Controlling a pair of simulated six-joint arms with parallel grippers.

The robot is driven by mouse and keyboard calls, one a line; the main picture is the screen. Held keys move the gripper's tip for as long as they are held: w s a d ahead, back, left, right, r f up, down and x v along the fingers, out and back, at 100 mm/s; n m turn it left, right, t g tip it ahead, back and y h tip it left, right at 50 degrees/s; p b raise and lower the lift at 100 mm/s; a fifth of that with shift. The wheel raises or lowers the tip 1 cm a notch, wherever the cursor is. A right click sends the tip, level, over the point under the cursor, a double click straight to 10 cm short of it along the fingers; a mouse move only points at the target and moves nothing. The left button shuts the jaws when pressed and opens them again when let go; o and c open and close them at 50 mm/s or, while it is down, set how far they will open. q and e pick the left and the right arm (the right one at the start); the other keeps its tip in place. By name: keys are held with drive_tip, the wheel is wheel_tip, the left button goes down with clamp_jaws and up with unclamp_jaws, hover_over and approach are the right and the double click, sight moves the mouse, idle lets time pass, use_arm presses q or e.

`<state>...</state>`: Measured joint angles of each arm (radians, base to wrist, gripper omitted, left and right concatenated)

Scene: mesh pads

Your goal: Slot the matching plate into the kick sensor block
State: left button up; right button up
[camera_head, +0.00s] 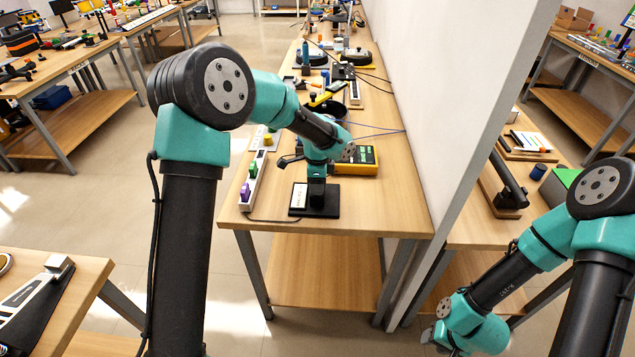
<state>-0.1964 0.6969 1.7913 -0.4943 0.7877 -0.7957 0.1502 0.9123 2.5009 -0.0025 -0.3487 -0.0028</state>
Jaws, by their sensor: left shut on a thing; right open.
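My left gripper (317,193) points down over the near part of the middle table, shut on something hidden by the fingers. Directly under it is a flat black base (328,208) with a white labelled card or plate (299,196) at its left side. I cannot tell whether the held thing touches the base. I cannot pick out the kick sensor block or the matching plate for certain at this size. My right gripper (433,338) is low at the lower right, off the table, open; its fingers are small and partly hidden by the wrist.
A white strip with purple (245,191) and green (261,155) pieces lies along the table's left edge. A yellow meter (357,161) lies behind my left gripper. Round black pads (355,58) and cables are farther back. A white wall (455,100) stands along the table's right side.

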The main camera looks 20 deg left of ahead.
use_arm(q)
drive_tip(key=shift+f, duration=0.25)
drive_tip(key=shift+s+f, duration=0.15)
drive_tip(key=shift+f, duration=0.35)
drive_tip(key=o, duration=1.1)
drive_tip(key=shift+f, duration=0.1)
wheel_tip(320, 180, up, 14)
drive_tip(key=shift+f, duration=0.1)
